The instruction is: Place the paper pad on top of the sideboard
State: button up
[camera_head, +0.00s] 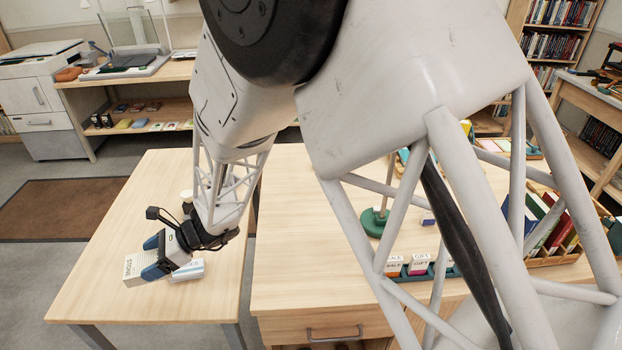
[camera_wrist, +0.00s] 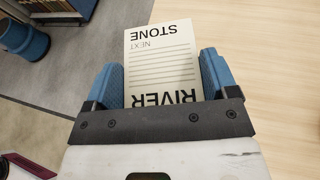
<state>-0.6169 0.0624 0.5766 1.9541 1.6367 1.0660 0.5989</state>
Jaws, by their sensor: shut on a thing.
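The paper pad (camera_wrist: 163,60) is cream-white, with ruled lines and the words STONE, NEXT and RIVER. It lies between the two blue fingers of my gripper (camera_wrist: 160,82) in the wrist view. In the head view my gripper (camera_head: 152,257) is shut on the pad (camera_head: 133,266) over the light wood table at the left. I cannot tell how high the pad is above that top. The wooden unit with a drawer (camera_head: 285,285), in the middle, may be the sideboard; my arm hides much of its top.
The left table (camera_head: 110,300) carries a small white-and-blue box (camera_head: 188,270) close beside my gripper. The drawer unit's top holds a green-based stand (camera_head: 374,222), small labelled boxes (camera_head: 420,263) and a wooden book holder (camera_head: 565,257). Its near-left top is clear.

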aim_at(327, 242)
jog(key=s+d+f+n+g+h, duration=0.1)
jog(key=s+d+n+g+h, duration=0.1)
jog(key=d, duration=0.1)
jog(key=s+d+f+n+g+h, duration=0.1)
jog(key=s+d+n+g+h, duration=0.1)
jog(key=d+n+g, duration=0.1)
jog(key=s+d+f+n+g+h, duration=0.1)
jog(key=s+d+n+g+h, duration=0.1)
jog(key=s+d+n, duration=0.1)
jog(key=shift+d+f+g, duration=0.25)
jog(key=shift+d+g, duration=0.15)
jog(key=shift+d, duration=0.05)
jog(key=s+d+f+n+g+h, duration=0.2)
jog(key=s+d+n+h, duration=0.1)
jog(key=d+n+h, duration=0.75)
jog(key=w+d+r+n+t+h, duration=0.25)
jog(key=d+n+t, duration=0.25)
jog(key=d, duration=0.3)
jog(key=w+d+r+n+t+h, duration=0.25)
jog(key=d+n+t+h, duration=0.2)
jog(key=d, duration=0.45)
jog(key=w+d+r+n+t+h, duration=0.25)
jog(key=w+d+n+t, duration=0.2)
jog(key=d, duration=0.35)
jog(key=shift+h, duration=0.3)
jog(key=shift+s+f, duration=0.2)
jog(key=shift+f, duration=1.15)
jog(key=shift+s+f, duration=0.2)
jog(key=shift+f, duration=1.15)
